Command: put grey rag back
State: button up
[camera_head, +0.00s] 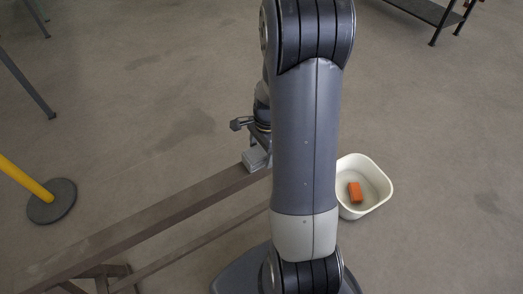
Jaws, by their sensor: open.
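A small light grey folded thing, which looks like the grey rag (253,160), lies on the end of a brown beam (190,203) near the middle of the picture. My gripper (260,145) points down right at it, with its jaws open. My arm hides much of the gripper and the right side of the rag. I cannot tell whether the fingers are around the rag or just above it.
A white tub (378,204) with an orange block (355,192) in it stands on the floor, partly behind my arm. A yellow post (25,181) on a dark round base stands at the left. A dark shelf (425,10) is at the top right. The right floor is clear.

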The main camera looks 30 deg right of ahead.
notch_tip(320, 180, up, 12)
jog(key=d+p, duration=0.1)
jog(key=p, duration=0.1)
jog(key=shift+d+f, duration=0.15)
jog(key=shift+d, duration=0.1)
jog(key=shift+c, duration=0.5)
